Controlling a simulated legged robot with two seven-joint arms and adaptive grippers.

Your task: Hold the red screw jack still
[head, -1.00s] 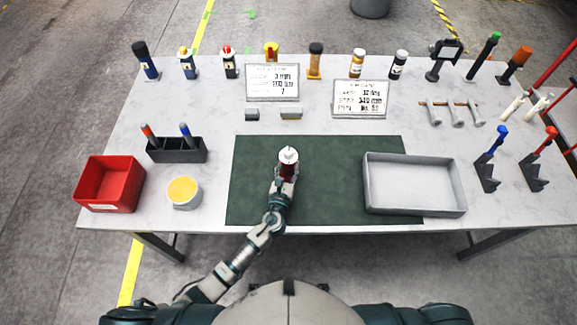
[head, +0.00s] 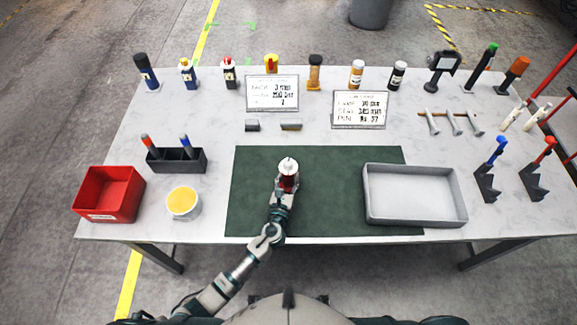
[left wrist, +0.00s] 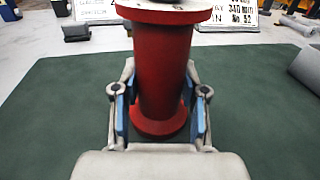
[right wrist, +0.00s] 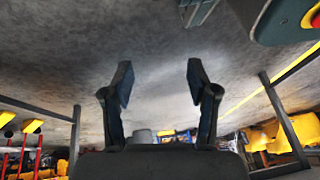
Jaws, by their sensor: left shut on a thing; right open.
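The red screw jack (head: 288,181) stands upright on the dark green mat (head: 330,215), with a pale top above its red body. In the left wrist view its red column (left wrist: 162,75) has wide flanges at top and bottom. My left gripper (head: 285,188) is shut on the jack, with a blue-padded finger (left wrist: 160,112) on each side of the column. The jack's base rests on the mat. My right gripper (right wrist: 158,85) is open and empty, away from the table, and does not show in the head view.
A grey tray (head: 415,220) stands on the mat's right side. A red bin (head: 108,215), a yellow-topped tub (head: 183,205) and a black holder (head: 178,165) stand at left. Two sign plates (head: 272,106) and several bottles line the back. The mat around the jack is clear.

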